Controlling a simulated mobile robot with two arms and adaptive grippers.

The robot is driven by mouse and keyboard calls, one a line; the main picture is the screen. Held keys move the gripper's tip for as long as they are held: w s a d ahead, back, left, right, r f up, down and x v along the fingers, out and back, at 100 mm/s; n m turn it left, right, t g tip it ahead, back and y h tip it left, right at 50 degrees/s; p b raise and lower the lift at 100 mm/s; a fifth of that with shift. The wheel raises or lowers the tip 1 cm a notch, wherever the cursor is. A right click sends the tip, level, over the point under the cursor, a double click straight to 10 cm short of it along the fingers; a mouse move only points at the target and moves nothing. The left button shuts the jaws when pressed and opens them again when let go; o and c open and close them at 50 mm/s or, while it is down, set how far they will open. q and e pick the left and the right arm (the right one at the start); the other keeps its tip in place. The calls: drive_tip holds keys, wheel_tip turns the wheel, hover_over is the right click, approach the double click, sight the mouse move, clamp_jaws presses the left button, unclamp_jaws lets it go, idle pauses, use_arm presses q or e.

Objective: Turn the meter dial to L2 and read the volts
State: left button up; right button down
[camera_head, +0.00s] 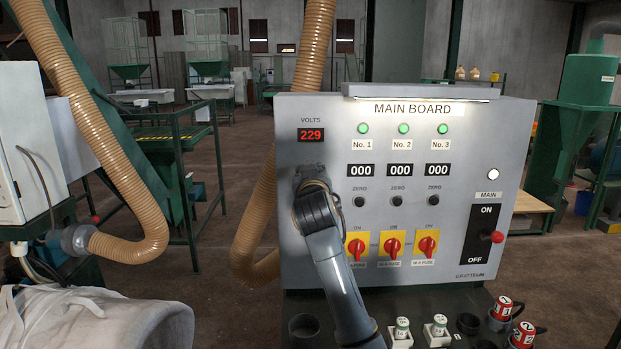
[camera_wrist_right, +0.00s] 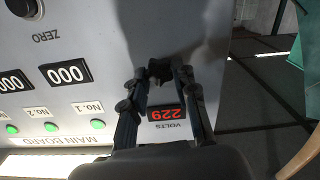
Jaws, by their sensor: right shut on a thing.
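The grey main board (camera_head: 330,110) carries a red volts display (camera_head: 311,134) that reads 229. The same display (camera_wrist_right: 164,113) shows upside down in the right wrist view, between my right gripper's fingers. My right gripper (camera_wrist_right: 160,76) is at the panel just below the display, shut on the small black meter dial (camera_wrist_right: 160,70). In the head view my wrist and arm cover the dial, and its L1, L2 or other position marks cannot be seen in either view. My left gripper is not in view.
Three green lamps (camera_head: 403,128), counters (camera_head: 400,170) reading 000, black zero knobs (camera_head: 397,201) and red rotary switches (camera_head: 392,246) fill the board's middle. The main lever (camera_head: 492,237) is at the right. Red cans (camera_head: 503,307) stand on the lower ledge. A ribbed hose (camera_head: 110,150) hangs left.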

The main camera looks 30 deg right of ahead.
drive_tip(key=shift+m+b, duration=0.3)
drive_tip(key=shift+m, duration=0.8)
drive_tip(key=c, duration=1)
unclamp_jaws()
drive_tip(key=v, duration=1.2)
drive_tip(key=shift+s, duration=0.1)
drive_tip(key=shift+d, duration=0.1)
